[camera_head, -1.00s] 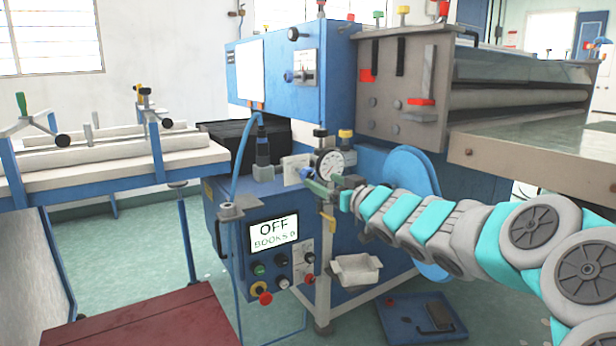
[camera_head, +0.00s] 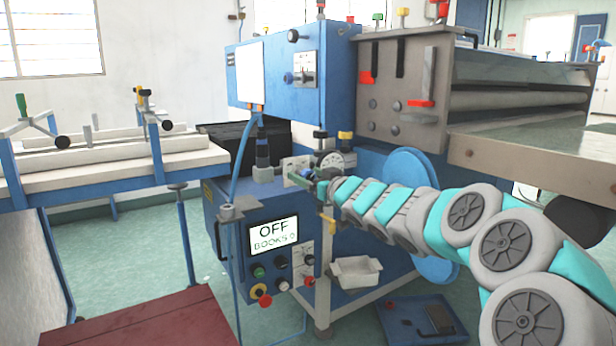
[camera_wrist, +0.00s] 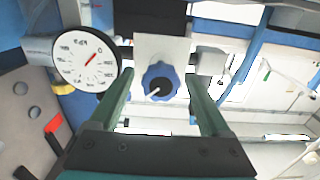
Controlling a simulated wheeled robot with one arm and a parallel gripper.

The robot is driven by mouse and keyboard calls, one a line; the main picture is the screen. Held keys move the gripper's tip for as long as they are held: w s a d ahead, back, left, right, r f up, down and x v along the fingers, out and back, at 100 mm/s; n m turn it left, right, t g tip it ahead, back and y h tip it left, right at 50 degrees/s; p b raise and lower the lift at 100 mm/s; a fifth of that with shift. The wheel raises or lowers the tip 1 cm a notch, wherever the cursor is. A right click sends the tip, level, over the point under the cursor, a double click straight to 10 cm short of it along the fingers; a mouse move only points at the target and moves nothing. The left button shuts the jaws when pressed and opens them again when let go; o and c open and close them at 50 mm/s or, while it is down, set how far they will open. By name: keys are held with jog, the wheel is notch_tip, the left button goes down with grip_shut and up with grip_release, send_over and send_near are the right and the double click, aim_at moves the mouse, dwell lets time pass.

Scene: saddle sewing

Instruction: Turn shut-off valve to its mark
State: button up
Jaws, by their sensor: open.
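The shut-off valve shows in the wrist view as a blue lobed knob (camera_wrist: 160,80) with a dark centre and a white pointer line towards the lower left. It sits in front of a pale plate (camera_wrist: 163,47), which also shows in the head view (camera_head: 292,164). I cannot make out the mark. My gripper (camera_wrist: 160,88) is open, with one green finger on each side of the knob in the picture; contact cannot be told. In the head view my gripper (camera_head: 301,180) is close to the plate, and the knob cannot be made out there.
A round pressure gauge (camera_wrist: 87,58) is just left of the valve in the wrist view, its red needle near zero. In the head view, a control panel with an OFF screen (camera_head: 273,231) and buttons is below. A white tray (camera_head: 356,270) hangs under my arm.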

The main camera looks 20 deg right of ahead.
grip_shut()
dwell(0.5)
jog(key=shift+n, duration=0.4)
jog(key=n+b, duration=0.1)
jog(key=n, duration=0.2)
jog(key=shift+f+n, duration=0.15)
jog(key=shift+n, duration=0.25)
jog(key=n+b, duration=0.1)
jog(key=n, duration=0.2)
jog(key=shift+n, duration=0.3)
jog(key=n+b, duration=0.1)
jog(key=n, duration=0.2)
jog(key=n+b, duration=0.2)
jog(key=n, duration=0.1)
jog(key=shift+a+f, duration=0.15)
jog(key=shift+f, duration=0.05)
jog(key=shift+r+n+b, duration=0.1)
jog(key=shift+n+b, duration=1)
jog(key=shift+n, duration=0.7)
jog(key=shift+a, duration=0.1)
